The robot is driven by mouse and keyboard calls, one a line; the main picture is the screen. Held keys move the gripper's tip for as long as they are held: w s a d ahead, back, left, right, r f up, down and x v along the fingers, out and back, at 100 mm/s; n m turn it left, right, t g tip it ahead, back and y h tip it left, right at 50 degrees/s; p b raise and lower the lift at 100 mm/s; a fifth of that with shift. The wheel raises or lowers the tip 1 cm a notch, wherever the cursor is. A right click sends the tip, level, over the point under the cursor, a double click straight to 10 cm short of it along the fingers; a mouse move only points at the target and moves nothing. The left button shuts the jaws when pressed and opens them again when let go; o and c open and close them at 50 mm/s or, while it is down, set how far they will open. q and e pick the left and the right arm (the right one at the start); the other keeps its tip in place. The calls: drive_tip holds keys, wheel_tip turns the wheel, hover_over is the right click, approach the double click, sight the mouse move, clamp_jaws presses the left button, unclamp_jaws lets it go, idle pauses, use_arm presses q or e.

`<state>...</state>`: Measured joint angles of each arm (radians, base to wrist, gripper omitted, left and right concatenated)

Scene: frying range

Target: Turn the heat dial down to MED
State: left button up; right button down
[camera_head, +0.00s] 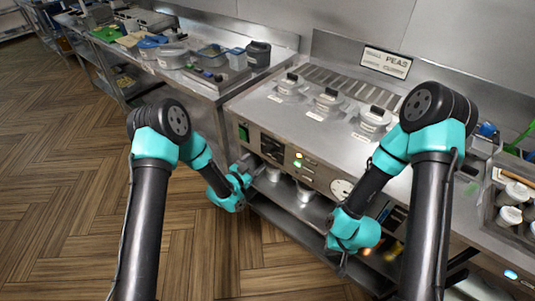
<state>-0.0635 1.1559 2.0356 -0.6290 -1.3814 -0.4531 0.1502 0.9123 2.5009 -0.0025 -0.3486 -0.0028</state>
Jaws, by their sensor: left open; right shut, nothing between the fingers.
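A round white dial (341,188) with dark markings is on the front panel (315,172) of the frying range. Its markings are too small to read, and the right arm partly crowds it. My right gripper (343,262) is low in front of the range, below the dial and apart from it; it is shut and empty. My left gripper (246,168) is at the left part of the front panel, left of the green-lit indicators (298,162). It is open, and I cannot tell whether it touches the panel.
Several lidded pots (326,100) sit on the range top. A sign reading PEAS (387,62) is on the back wall. A counter with containers (172,56) stands at the left, and a tray of jars (511,215) at the right. The wooden floor (60,190) is clear.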

sight(268, 153)
use_arm(q)
drive_tip(key=x, duration=0.8)
drive_tip(key=shift+c, duration=0.2)
drive_tip(key=c, duration=0.9)
drive_tip(key=shift+n, duration=0.4)
drive_tip(key=n, duration=0.5)
drive_tip(key=shift+d, duration=0.1)
drive_tip(key=n, duration=0.6)
